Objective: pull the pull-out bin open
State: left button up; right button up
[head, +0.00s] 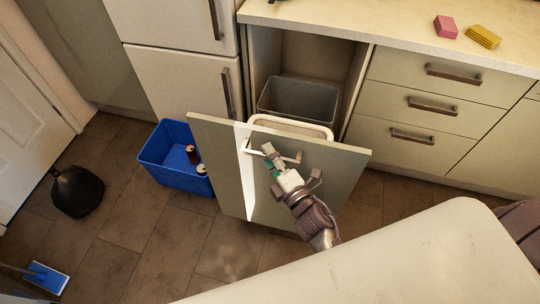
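The pull-out bin's front panel (225,165) stands well out from the cabinet. Behind it are a grey bin (300,98) and a second bin with a pale rim (318,131), close behind the panel. The bar handle (297,158) is on the upper part of the panel. My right gripper (271,157) is at the middle of this handle, with its fingers closed around the bar. The fingers hide part of the bar. My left gripper is not in view.
A blue crate (162,165) with a few cans stands on the floor left of the panel. A black bag (77,191) and a blue mop head (47,277) lie farther left. Closed drawers (430,112) are on the right. Pink (445,27) and yellow (483,37) sponges lie on the counter.

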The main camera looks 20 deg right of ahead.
jog(key=shift+s, duration=0.1)
jog(key=s+d, duration=0.2)
jog(key=s, duration=0.9)
jog(key=shift+s+d, duration=0.15)
jog(key=shift+s, duration=0.15)
jog(key=s+f+m+g+h, duration=0.1)
jog(key=s+f+m+g, duration=0.25)
jog(key=f, duration=0.65)
jog(key=s+f+m+g, duration=0.2)
jog(key=s+f+m, duration=0.15)
jog(key=f, duration=0.75)
jog(key=s+f+m+g+h, duration=0.1)
jog(key=s+f+m+g, duration=0.2)
jog(key=f, duration=0.7)
jog(key=s+d+f+m+g, duration=0.3)
jog(key=s+f+m+g, duration=0.1)
jog(key=s+f, duration=0.3)
jog(key=s+d+f+m+g+h, duration=0.1)
jog(key=s+d+f+m+g, duration=0.2)
jog(key=s+f, duration=0.3)
jog(key=s+g, duration=0.1)
jog(key=s, duration=0.4)
jog(key=shift+s+d+f+m, duration=0.15)
jog(key=shift+d+f+m, duration=0.05)
jog(key=shift+f+m, duration=0.2)
